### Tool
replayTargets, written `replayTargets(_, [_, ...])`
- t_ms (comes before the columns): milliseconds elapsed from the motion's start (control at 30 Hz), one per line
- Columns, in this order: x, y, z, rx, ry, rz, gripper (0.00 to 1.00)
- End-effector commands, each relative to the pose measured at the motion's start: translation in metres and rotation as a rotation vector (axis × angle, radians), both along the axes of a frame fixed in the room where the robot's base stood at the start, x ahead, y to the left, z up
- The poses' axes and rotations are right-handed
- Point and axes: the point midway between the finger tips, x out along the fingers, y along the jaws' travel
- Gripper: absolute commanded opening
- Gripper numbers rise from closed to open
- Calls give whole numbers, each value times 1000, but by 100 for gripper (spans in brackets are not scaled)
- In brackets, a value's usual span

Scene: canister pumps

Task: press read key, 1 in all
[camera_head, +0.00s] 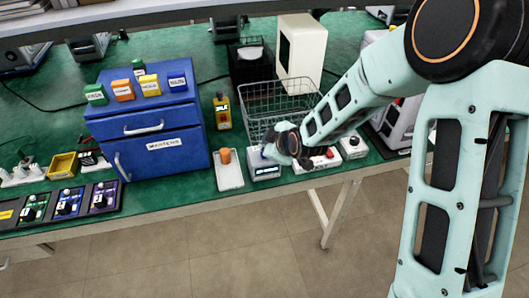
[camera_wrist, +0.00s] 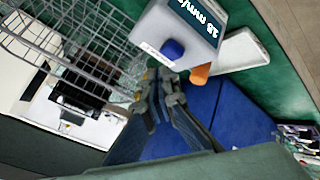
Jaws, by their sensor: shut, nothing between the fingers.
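A small grey box with a dark, lit display (camera_head: 266,171) stands at the front edge of the green bench. In the wrist view the same grey box (camera_wrist: 160,25) shows large, with light characters on its display and a round blue key (camera_wrist: 172,50) on its top. No readable label shows on the key. My gripper (camera_wrist: 163,82) is shut and empty, with its tips close to the blue key; I cannot tell whether they touch. In the head view my gripper (camera_head: 275,150) is over the box and hides most of its top.
A wire basket (camera_head: 270,105) stands behind the box. A white tray with an orange piece (camera_head: 229,180) lies to its left, beside a blue cabinet (camera_head: 150,125). A red-topped unit (camera_head: 320,160) and a white knob box (camera_head: 353,147) stand to the right.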

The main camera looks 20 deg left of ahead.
Motion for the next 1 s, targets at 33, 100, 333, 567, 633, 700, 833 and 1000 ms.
replayTargets(33, [0,0,7,1,-2,0,0])
replayTargets(100, [1,0,14,1,-2,0,0])
replayTargets(333, [0,0,37,1,-2,0,0])
replayTargets(567, [0,0,47,0,0,0,0])
replayTargets(633, [0,0,46,0,0,0,0])
replayTargets(700, [0,0,46,0,0,0,0])
replayTargets(833, [0,0,46,0,0,0,0])
replayTargets(1000, [0,0,46,0,0,0,0])
